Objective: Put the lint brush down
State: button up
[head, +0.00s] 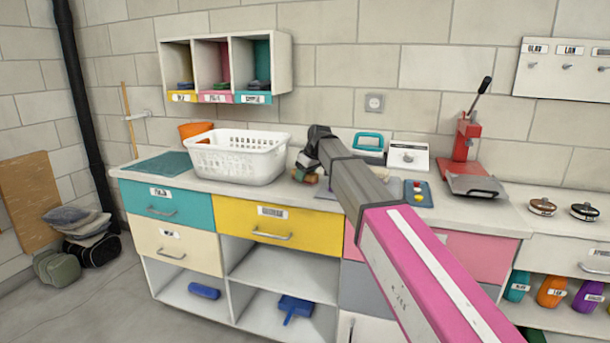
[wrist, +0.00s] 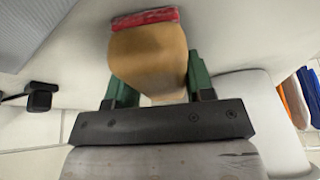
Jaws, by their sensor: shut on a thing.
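The lint brush (wrist: 150,55), a tan block with a red edge, is between my gripper's (wrist: 160,82) two green fingers in the wrist view. My gripper is shut on it. In the head view, my gripper (head: 306,168) is low over the white worktop, just right of the white basket. The brush is small and partly hidden there by my arm. I cannot tell whether it touches the worktop.
The white laundry basket (head: 237,157) stands on the worktop (head: 190,182), left of my gripper. A red press (head: 466,138), a white scale (head: 408,157) and a blue tray (head: 418,193) are to the right. Open cubbies (head: 225,65) hang above. Drawers and shelves are below.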

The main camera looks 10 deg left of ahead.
jog(key=o, duration=0.9)
jog(key=shift+f, duration=0.15)
jog(key=shift+s+f, duration=0.1)
jog(key=shift+s, duration=0.1)
jog(key=shift+s+r, duration=0.1)
jog(key=shift+r, duration=0.25)
jog(key=v, duration=1.2)
jog(key=shift+w, duration=0.25)
jog(key=shift+s, duration=0.1)
